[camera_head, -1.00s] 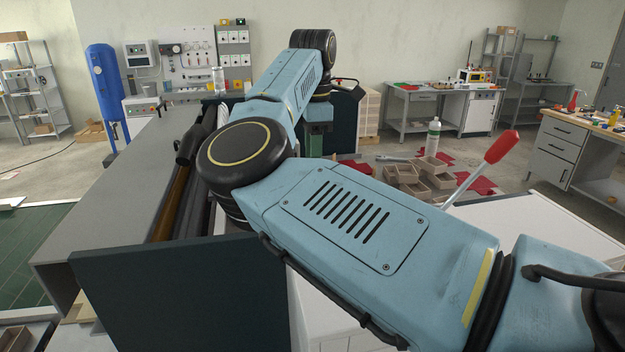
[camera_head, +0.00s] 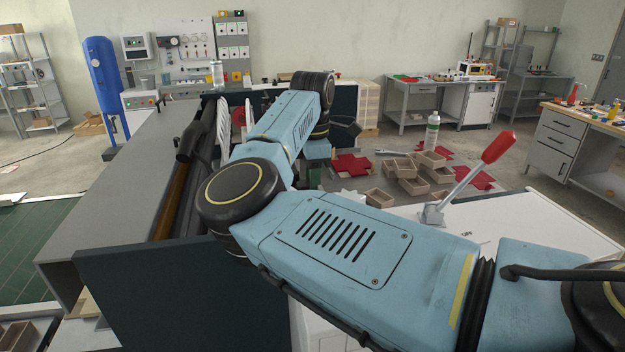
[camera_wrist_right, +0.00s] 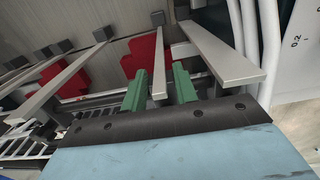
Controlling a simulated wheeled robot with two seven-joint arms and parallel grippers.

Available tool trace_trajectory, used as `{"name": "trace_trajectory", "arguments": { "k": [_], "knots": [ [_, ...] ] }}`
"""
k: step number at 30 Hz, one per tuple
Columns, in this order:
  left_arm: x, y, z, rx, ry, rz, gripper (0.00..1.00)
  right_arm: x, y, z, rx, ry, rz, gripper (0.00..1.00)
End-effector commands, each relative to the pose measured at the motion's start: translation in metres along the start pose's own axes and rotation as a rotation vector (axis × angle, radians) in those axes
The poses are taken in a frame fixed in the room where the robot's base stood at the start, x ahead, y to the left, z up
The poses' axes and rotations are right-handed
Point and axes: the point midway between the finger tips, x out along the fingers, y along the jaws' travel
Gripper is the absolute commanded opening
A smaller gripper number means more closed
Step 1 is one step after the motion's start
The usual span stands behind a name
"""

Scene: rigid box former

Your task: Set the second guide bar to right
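In the right wrist view my right gripper (camera_wrist_right: 160,88) shows two green fingers, spread apart. A narrow grey metal bar (camera_wrist_right: 158,62) runs between them, with a gap visible on each side. A wider pale bar (camera_wrist_right: 222,55) lies to the right of the fingers, and another long bar (camera_wrist_right: 62,85) lies to the left. I cannot tell which of these is the second guide bar. In the head view my right arm covers most of the work area, and the gripper is largely hidden behind it. My left gripper is not in view.
A lever with a red handle (camera_head: 497,147) stands on the white surface at right. Several brown boxes (camera_head: 412,172) and red flat pieces (camera_head: 352,166) lie beyond my arm. In the wrist view, red pieces (camera_wrist_right: 148,52) lie beneath the bars. A dark panel (camera_head: 190,295) stands in front.

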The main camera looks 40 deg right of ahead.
Motion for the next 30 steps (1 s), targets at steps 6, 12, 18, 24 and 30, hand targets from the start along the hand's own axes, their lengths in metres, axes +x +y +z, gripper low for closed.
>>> {"name": "trace_trajectory", "arguments": {
  "k": [6, 12, 18, 24, 30],
  "knots": [
    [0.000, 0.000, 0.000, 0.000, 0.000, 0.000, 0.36, -0.001, 0.000, 0.000, 0.000, 0.000, 0.000, 0.00],
    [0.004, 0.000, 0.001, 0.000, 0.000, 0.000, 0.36, -0.001, 0.015, 0.001, -0.001, -0.001, 0.001, 0.00],
    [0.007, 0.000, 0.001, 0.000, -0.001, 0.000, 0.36, -0.001, 0.029, 0.001, -0.001, -0.001, 0.002, 0.00],
    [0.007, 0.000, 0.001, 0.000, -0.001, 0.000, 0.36, -0.001, 0.032, 0.000, 0.000, 0.000, 0.004, 0.00],
    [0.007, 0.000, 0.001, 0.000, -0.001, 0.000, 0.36, -0.002, 0.032, 0.000, 0.000, 0.000, 0.005, 0.34]
  ]
}}
